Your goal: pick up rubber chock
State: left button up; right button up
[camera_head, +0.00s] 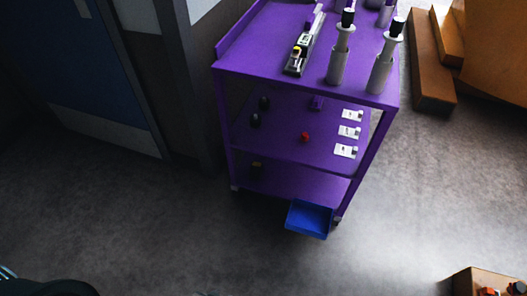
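I cannot pick out a rubber chock with certainty. Small dark objects stand on the middle shelf of a purple cart (262,62), one dark object (264,102) at the back left and another dark object (255,120) in front of it. A further dark object (257,167) is on the lowest shelf, dim and too small to name. Neither of my grippers is in view.
The cart's top holds a black-and-yellow tool (297,60) and several grey cylinders (337,66). Its middle shelf holds a red piece (305,137) and white cards (346,151). A blue bin (309,218) juts out low. Brown blocks (432,75) lie right.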

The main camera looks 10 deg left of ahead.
aim_at(256, 168)
jog(key=i+j+z, duration=0.1)
jog(key=i+j, duration=0.2)
jog(key=i, duration=0.2)
jog(key=i+j+z, duration=0.15)
jog(key=i+j, duration=0.15)
jog(key=i, duration=0.25)
